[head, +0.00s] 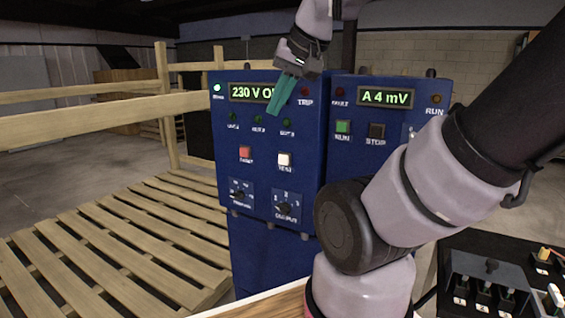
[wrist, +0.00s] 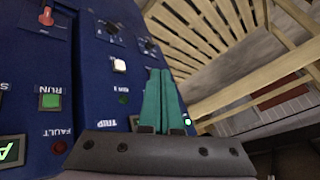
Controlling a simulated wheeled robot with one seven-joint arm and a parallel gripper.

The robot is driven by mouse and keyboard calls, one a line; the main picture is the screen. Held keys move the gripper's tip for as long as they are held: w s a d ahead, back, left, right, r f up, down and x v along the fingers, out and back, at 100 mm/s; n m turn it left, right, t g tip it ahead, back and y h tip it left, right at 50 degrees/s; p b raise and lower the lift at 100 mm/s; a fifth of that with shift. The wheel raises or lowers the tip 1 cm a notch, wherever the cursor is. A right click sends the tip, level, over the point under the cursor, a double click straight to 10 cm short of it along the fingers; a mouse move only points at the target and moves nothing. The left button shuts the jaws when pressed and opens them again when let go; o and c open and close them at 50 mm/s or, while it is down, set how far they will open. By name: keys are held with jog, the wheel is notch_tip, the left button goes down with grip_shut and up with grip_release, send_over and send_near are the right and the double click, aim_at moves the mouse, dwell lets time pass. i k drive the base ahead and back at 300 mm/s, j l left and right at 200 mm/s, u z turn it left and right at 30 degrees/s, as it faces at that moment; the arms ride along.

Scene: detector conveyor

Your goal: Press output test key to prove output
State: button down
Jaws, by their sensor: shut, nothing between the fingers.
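The left blue panel (head: 228,140) carries a white key (head: 284,160), whose small label seems to read TEST, to the right of a red key (head: 245,154). A rotary knob (head: 284,208) sits below the white key. The panel's display (head: 250,93) reads "230 V O", its end hidden by my fingers. My gripper (head: 273,113) has its teal fingers together and empty, in front of the panel's upper part, above the white key. In the wrist view the white key (wrist: 119,65) lies left of the fingertips (wrist: 160,70), apart from them.
The right blue panel (head: 390,115) reads "A 4 mV" and has a green RUN key (head: 343,127) and a black STOP key (head: 376,131). My arm covers its lower part. A wooden pallet (head: 120,240) and rail (head: 90,120) are at left. A black switch box (head: 490,275) is at lower right.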

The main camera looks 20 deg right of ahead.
aim_at(282, 159)
jog(key=k+j, duration=0.8)
jog(key=j+z, duration=0.05)
jog(key=j, duration=0.05)
